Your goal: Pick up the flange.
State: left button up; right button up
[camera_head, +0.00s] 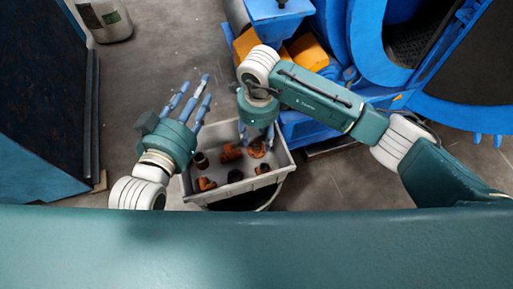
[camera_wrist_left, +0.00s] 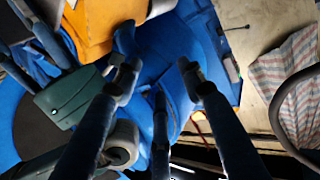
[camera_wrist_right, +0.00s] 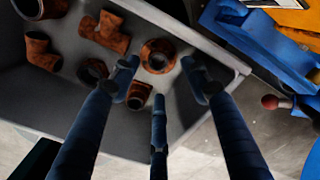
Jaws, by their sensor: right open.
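The flange (camera_head: 257,150) is a rusty round ring with a wide rim, lying in the grey bin (camera_head: 287,166). In the right wrist view the flange (camera_wrist_right: 158,56) sits just beyond my fingertips, near the bin's wall. My right gripper (camera_head: 258,135) is over the bin, fingers pointing down at the flange; in its wrist view the gripper (camera_wrist_right: 158,78) is open and empty. My left gripper (camera_head: 188,96) is left of the bin, fingers spread and empty; in its wrist view the gripper (camera_wrist_left: 160,80) faces blue machinery.
Other rusty fittings share the bin: a tee (camera_wrist_right: 105,33), an elbow (camera_wrist_right: 42,51) and a short fitting (camera_wrist_right: 139,95) close to the flange. A blue machine (camera_head: 365,40) stands behind and right of the bin. A dark panel (camera_head: 40,100) stands at left. Floor between is clear.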

aim_at(257, 146)
notch_tip(257, 146, down, 5)
jog(key=shift+a+r+b, duration=0.1)
jog(key=shift+a+b, duration=0.05)
jog(key=shift+b, duration=0.7)
pick_arm(q)
notch_tip(257, 146, up, 10)
jog(key=d+t+h, duration=0.1)
jog(key=t, duration=0.3)
jog(key=shift+t, duration=0.3)
pick_arm(e)
grip_shut()
